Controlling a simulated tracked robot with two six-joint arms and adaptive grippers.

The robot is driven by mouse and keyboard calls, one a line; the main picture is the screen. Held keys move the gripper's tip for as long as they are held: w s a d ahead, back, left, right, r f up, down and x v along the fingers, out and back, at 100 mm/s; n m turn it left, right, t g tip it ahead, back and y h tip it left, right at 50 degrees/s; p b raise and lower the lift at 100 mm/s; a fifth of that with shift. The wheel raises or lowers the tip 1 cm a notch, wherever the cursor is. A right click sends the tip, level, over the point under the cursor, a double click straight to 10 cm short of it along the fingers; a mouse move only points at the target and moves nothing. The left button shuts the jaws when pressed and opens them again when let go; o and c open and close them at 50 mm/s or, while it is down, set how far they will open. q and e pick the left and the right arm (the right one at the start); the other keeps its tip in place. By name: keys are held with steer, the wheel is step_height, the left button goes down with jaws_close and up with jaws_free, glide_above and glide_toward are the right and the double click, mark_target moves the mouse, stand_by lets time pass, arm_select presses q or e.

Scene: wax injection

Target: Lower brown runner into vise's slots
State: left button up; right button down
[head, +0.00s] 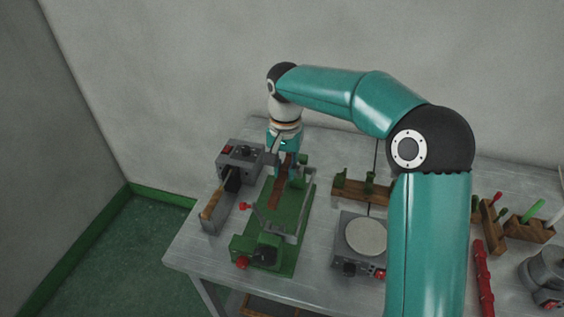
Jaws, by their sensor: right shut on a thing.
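The brown runner (277,194) is a dark reddish-brown strip. It stands out against the green vise (290,251) on the left part of the table. My right gripper (287,172) points down over the far part of the vise and is shut on the runner at its far end. The fingertips are small and partly hidden here. I cannot tell whether the runner sits in the slots or just above them. My left gripper is not in view.
A grey machine (239,157) with a wooden-handled tool stands left of the vise. A grey hotplate-like device (362,258) is to the right, with a wooden rack (349,190) behind it. A red tool (483,271) lies further right. My right arm spans the middle.

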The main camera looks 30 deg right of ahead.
mark_target(286, 168)
steer(key=shift+s+d, duration=0.1)
steer(key=shift+s, duration=0.05)
steer(key=shift+f+b, duration=2.1)
steer(key=shift+f, duration=0.8)
steer(key=shift+s, duration=0.1)
steer(key=shift+f+b, duration=0.85)
steer(key=shift+f, duration=0.6)
steer(key=c, duration=0.9)
jaws_free()
step_height(286, 168, up, 12)
steer(key=shift+f, duration=0.1)
